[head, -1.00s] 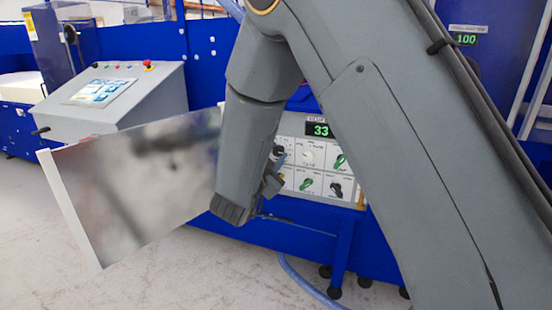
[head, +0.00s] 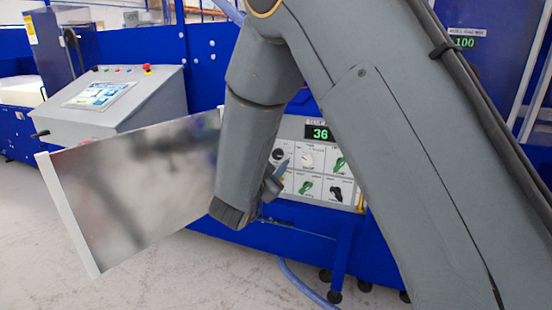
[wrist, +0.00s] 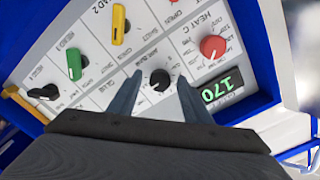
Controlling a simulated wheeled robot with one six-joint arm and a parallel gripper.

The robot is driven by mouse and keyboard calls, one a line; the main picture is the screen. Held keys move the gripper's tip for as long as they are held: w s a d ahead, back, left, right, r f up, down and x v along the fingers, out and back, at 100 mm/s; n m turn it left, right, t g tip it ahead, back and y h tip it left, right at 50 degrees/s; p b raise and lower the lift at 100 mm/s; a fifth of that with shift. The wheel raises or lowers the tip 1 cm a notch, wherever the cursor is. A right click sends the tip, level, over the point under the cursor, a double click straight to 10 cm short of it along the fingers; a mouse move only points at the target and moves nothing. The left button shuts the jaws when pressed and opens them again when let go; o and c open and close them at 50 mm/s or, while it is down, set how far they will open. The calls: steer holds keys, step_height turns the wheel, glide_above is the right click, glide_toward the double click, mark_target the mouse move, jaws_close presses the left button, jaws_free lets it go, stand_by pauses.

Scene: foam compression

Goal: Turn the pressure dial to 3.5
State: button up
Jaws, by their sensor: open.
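The pressure dial (wrist: 160,79) is a small black knob on a light panel, its upside-down label appearing to read "AIR BAR" in the wrist view. My gripper (wrist: 160,84) is open, with one finger on each side of this dial. I cannot tell whether the fingers touch it. Its pointer and scale are too small to read.
A red heat knob (wrist: 212,47) and a green "170" display (wrist: 222,89) are close on the right. Yellow (wrist: 120,25), green (wrist: 74,64) and black (wrist: 43,92) knobs are left.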

steer(key=b+v, duration=0.1)
steer(key=v, duration=0.6)
steer(key=shift+s, duration=0.35)
